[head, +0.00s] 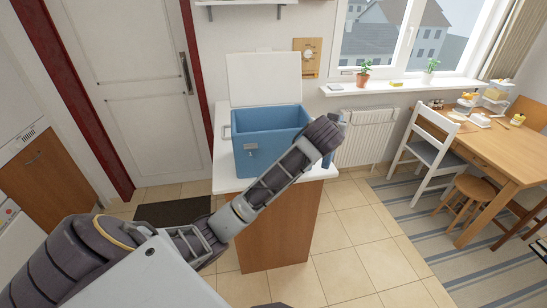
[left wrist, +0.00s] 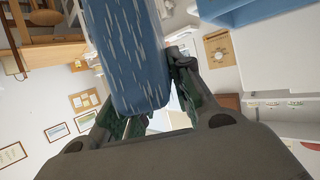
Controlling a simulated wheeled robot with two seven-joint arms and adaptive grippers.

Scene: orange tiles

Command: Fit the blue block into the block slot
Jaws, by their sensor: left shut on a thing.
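My left gripper (left wrist: 146,88) is shut on a blue block with pale streaks (left wrist: 125,50), which fills the middle of the left wrist view between the two dark fingers. In the head view my left arm reaches across the front of the counter, and a small part of the blue block (head: 339,128) shows past the wrist at the counter's right side. The fingers are mostly hidden there by my own wrist. I cannot make out a block slot with certainty. My right gripper is not in view.
A blue box (head: 262,118) with its white lid (head: 262,78) raised stands on the white counter (head: 228,182). A wooden wall panel (head: 308,48) hangs behind. A radiator (head: 368,140), white chair (head: 425,150) and dining table (head: 490,150) stand right. Floor tiles are clear right of the counter.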

